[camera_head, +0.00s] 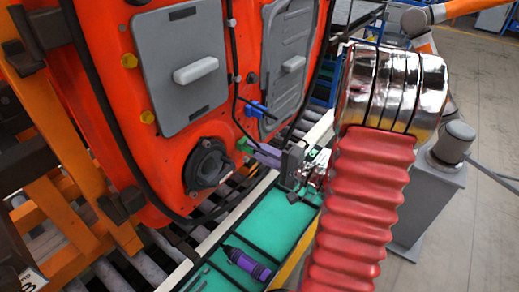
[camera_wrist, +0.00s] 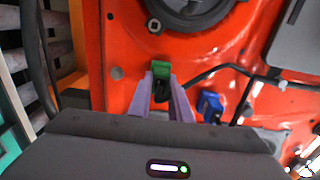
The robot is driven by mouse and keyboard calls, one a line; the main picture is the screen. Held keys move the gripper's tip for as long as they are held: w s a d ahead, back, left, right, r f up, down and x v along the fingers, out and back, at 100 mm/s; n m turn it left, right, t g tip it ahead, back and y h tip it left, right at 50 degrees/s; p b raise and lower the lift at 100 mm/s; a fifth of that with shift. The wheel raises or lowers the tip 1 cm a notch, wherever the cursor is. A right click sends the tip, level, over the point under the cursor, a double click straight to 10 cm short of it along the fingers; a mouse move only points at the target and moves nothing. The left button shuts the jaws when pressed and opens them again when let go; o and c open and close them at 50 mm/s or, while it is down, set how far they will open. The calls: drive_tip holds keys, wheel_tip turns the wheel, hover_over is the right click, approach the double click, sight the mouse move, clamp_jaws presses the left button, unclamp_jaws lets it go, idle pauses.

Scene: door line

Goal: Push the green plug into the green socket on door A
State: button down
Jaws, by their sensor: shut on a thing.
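The orange-red door (camera_head: 120,95) fills the left of the head view and the background of the wrist view (camera_wrist: 225,60). My gripper (camera_head: 258,152), with purple fingers, is close to the door's lower right part. In the wrist view my gripper (camera_wrist: 163,82) is shut on the green plug (camera_wrist: 161,71), with a dark part between the fingers. Green also shows at the fingertips in the head view (camera_head: 244,146). The plug's front end faces the door. The green socket cannot be told apart from the plug, so I cannot tell whether they touch.
A blue connector (camera_head: 257,110) sits on the door near a black cable, right of my fingers in the wrist view (camera_wrist: 209,106). A round black fitting (camera_head: 207,163) is to the left. A purple and black tool (camera_head: 247,263) lies in the teal tray (camera_head: 283,212) below. A grey panel (camera_head: 185,65) is above.

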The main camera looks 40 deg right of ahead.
drive_tip(key=c, duration=1.5)
unclamp_jaws()
drive_tip(key=shift+c, duration=0.2)
drive_tip(key=shift+s, duration=0.1)
drive_tip(key=v, duration=1.3)
drive_tip(key=shift+s+d, duration=0.15)
drive_tip(key=shift+s, duration=0.15)
drive_tip(key=shift+s, duration=0.1)
drive_tip(key=v, duration=1.3)
drive_tip(key=shift+s+d, duration=0.2)
drive_tip(key=shift+s, duration=0.1)
drive_tip(key=shift+f, duration=0.15)
